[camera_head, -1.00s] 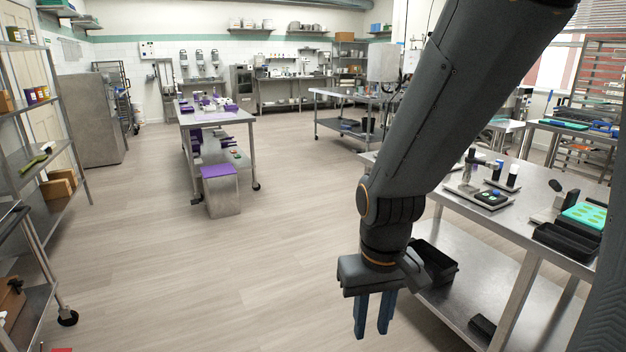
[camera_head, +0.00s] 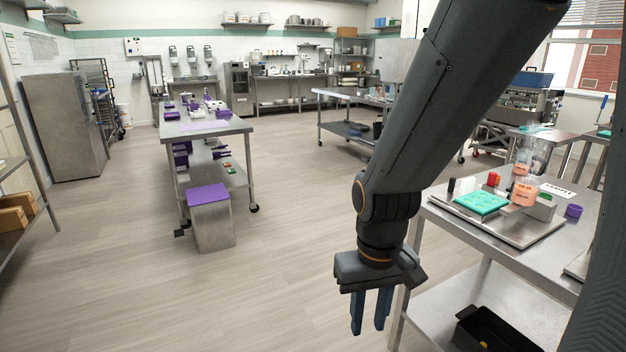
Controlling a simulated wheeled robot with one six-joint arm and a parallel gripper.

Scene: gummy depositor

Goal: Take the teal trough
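I cannot pick out a trough for certain. A flat teal tray, which looks like a mould (camera_head: 482,203), lies on a steel plate on the right-hand table. A small teal item (camera_head: 535,128) shows on a bench farther back, too small to tell what it is. My gripper (camera_head: 370,312) hangs pointing down over the floor, to the left of the right-hand table. Its two blue fingers are apart with nothing between them.
The right-hand steel table (camera_head: 545,255) holds an orange-filled depositor (camera_head: 523,190) and a purple cup (camera_head: 573,211). A black bin (camera_head: 500,335) sits on its lower shelf. A table with purple items (camera_head: 205,128) and a purple-topped bin (camera_head: 210,220) stand left of centre. The middle floor is clear.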

